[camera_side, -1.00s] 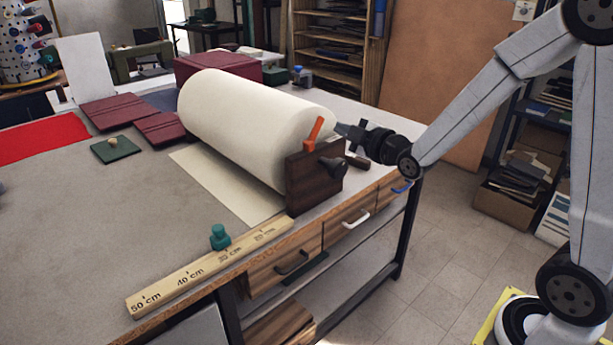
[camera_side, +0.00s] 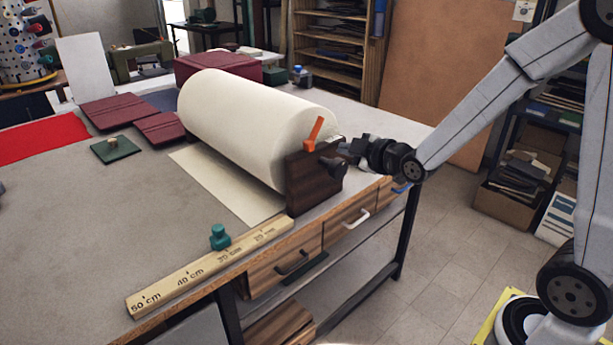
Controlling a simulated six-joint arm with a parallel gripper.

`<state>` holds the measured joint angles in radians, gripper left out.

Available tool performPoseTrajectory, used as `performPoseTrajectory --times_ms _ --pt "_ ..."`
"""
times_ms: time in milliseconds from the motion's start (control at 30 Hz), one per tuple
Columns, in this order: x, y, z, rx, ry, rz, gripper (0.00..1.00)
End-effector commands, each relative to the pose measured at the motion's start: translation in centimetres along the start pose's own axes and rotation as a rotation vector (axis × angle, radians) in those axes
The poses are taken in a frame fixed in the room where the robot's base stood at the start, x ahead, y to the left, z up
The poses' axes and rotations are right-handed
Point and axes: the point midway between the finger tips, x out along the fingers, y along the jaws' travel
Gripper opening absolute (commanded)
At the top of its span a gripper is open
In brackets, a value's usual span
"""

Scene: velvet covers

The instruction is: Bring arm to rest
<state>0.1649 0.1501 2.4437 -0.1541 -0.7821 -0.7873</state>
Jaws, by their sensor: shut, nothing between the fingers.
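My gripper (camera_side: 347,149) is shut and empty. It is at the right end of the work table (camera_side: 90,230), just right of the dark wooden end bracket (camera_side: 306,186) of a large cream roll (camera_side: 245,122). An orange lever (camera_side: 314,133) and a dark knob (camera_side: 333,167) on the bracket are close to the gripper's tips. I cannot tell whether the tips touch the bracket. My arm reaches in from the right.
A wooden ruler (camera_side: 190,275) with a green knobbed piece (camera_side: 219,238) lies along the front edge. Maroon covers (camera_side: 115,110), a green pad (camera_side: 115,150) and red cloth (camera_side: 42,139) lie at the left. Drawers (camera_side: 347,220) sit under the edge.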

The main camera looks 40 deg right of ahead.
Motion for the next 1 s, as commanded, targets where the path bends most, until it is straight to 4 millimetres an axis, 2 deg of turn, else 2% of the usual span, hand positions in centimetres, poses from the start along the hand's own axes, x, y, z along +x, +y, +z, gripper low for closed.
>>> performPoseTrajectory --times_ms 267,600,800,1000 --pt "-2.0 -4.9 2.3 0.245 -0.236 -0.212 0.00" --pt "-6.9 -10.5 4.8 0.526 -0.600 -0.408 0.00" --pt "-10.5 -13.1 5.8 0.657 -0.825 -0.478 0.00" --pt "-12.9 -14.3 6.2 0.726 -0.968 -0.504 0.00"
